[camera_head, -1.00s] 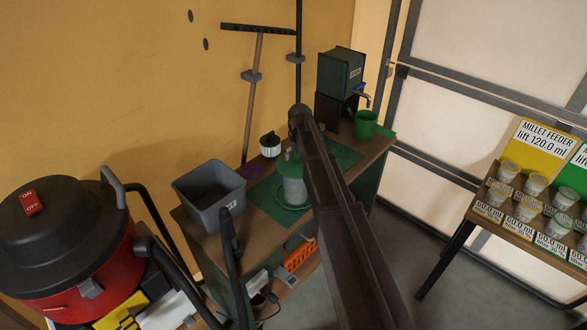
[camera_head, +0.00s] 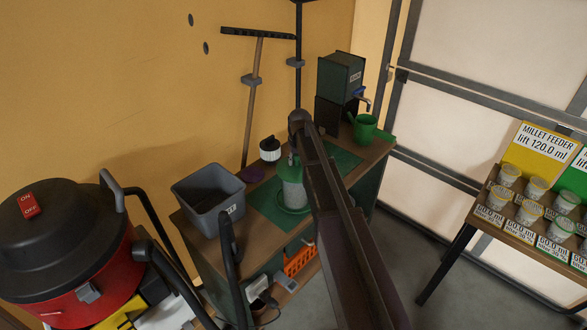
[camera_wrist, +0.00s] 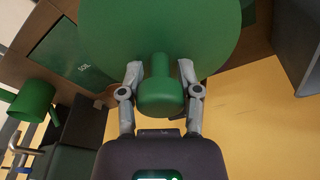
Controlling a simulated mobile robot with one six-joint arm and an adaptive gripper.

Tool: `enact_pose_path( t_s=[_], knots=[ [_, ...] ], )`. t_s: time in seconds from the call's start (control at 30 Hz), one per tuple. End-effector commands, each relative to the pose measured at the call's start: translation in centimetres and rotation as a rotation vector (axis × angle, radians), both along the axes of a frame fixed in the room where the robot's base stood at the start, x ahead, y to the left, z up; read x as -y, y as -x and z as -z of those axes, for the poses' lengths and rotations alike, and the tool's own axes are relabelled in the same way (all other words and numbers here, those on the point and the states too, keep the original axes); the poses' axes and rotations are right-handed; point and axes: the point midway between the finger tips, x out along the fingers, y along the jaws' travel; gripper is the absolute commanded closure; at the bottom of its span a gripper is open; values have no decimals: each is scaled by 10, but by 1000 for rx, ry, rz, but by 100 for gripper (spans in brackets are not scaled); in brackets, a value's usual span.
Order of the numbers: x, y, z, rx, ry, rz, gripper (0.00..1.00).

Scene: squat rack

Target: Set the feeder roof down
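The feeder roof (camera_wrist: 205,45) is a wide green disc with a green knob (camera_wrist: 160,98), filling the upper middle of the wrist view. My gripper (camera_wrist: 160,78) has a finger on each side of the knob and appears shut on it. In the head view the feeder (camera_head: 292,192), a pale clear cylinder with a green base, stands upright on the green mat (camera_head: 262,206). Green shows at its top (camera_head: 290,165), beside my arm. My arm hides the gripper and much of the roof there, so I cannot tell whether the roof touches the feeder.
A grey bin (camera_head: 207,200) stands left of the feeder on the workbench. A black-and-white jar (camera_head: 270,150) is behind it. A green jug (camera_head: 365,127) and dark green dispenser (camera_head: 340,75) stand at the right. A red vacuum (camera_head: 65,250) is at left; a cup table (camera_head: 530,235) is at right.

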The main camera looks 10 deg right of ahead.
Motion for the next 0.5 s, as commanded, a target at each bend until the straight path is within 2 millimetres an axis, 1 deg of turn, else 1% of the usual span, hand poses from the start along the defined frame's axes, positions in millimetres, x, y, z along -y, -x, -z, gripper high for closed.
enact_pose_path(
  t_s=[0.03, 0.07, 0.5],
  knots=[
    [0, 0, 0, 0, 0, 0, 95],
    [0, 0, 0, 0, 0, 0, 100],
    [0, 0, -2, 0, 0, 0, 100]
  ],
)
